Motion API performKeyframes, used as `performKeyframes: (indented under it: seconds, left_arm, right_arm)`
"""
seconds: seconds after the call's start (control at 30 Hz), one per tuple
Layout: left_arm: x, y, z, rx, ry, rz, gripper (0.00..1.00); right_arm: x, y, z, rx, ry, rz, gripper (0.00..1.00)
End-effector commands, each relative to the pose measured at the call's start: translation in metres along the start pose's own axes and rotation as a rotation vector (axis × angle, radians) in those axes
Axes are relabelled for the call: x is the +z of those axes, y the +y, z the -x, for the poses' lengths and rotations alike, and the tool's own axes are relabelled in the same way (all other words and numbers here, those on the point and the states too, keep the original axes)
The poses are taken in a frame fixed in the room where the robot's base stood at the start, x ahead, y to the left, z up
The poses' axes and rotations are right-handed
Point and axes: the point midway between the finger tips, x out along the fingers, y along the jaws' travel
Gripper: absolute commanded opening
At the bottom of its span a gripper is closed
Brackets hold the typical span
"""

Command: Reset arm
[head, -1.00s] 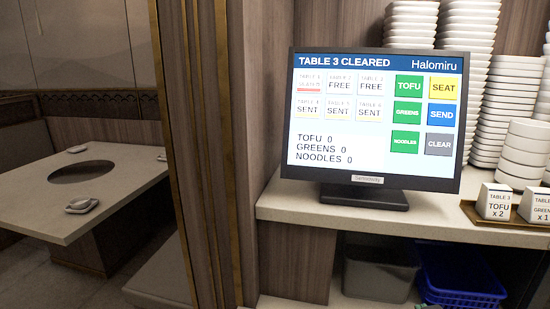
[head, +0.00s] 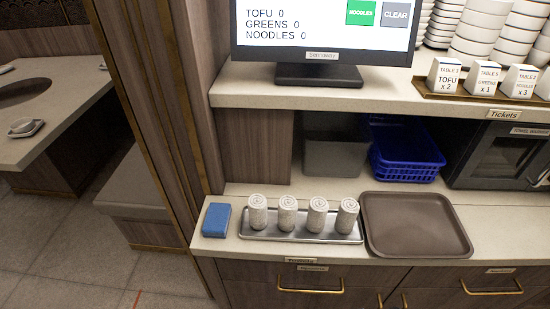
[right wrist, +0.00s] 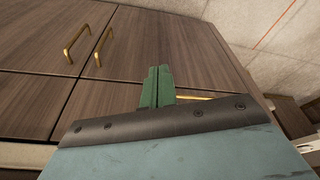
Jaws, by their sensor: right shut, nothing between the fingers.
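My right gripper (right wrist: 157,88) shows in the right wrist view with its green fingers together and nothing between them. It is in front of brown wooden cabinet doors (right wrist: 170,45) with brass handles, apart from them as far as I can see. Neither gripper is in the head view, and my left gripper is not seen at all.
A lower counter (head: 215,250) holds a blue block (head: 216,220), a metal tray (head: 300,237) with several rolled towels, and an empty brown tray (head: 415,225). Above stand the order screen (head: 300,45) and the ticket tray (head: 480,97). Tiled floor (head: 60,250) lies open at left.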

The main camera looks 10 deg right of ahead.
Motion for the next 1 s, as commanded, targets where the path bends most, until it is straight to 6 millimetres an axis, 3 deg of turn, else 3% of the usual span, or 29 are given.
performKeyframes:
  seconds: [0.03,0.2,0.5,0.63,0.8,1.0]
  left_arm:
    - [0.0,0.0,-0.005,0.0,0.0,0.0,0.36]
    - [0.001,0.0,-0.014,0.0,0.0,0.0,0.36]
    - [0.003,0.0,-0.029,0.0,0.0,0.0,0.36]
    - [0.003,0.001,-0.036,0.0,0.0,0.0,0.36]
    - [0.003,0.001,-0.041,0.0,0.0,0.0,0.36]
    - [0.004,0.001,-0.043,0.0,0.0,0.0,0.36]
  right_arm:
    - [0.01,-0.001,-0.026,-0.001,-0.016,0.002,0.0]
    - [0.049,-0.004,-0.101,-0.006,-0.047,0.008,0.0]
    - [0.146,-0.009,-0.201,-0.012,-0.106,0.021,0.0]
    - [0.194,-0.01,-0.228,-0.014,-0.13,0.027,0.0]
    - [0.242,-0.01,-0.245,-0.016,-0.151,0.033,0.0]
    - [0.266,-0.01,-0.249,-0.016,-0.161,0.036,0.0]
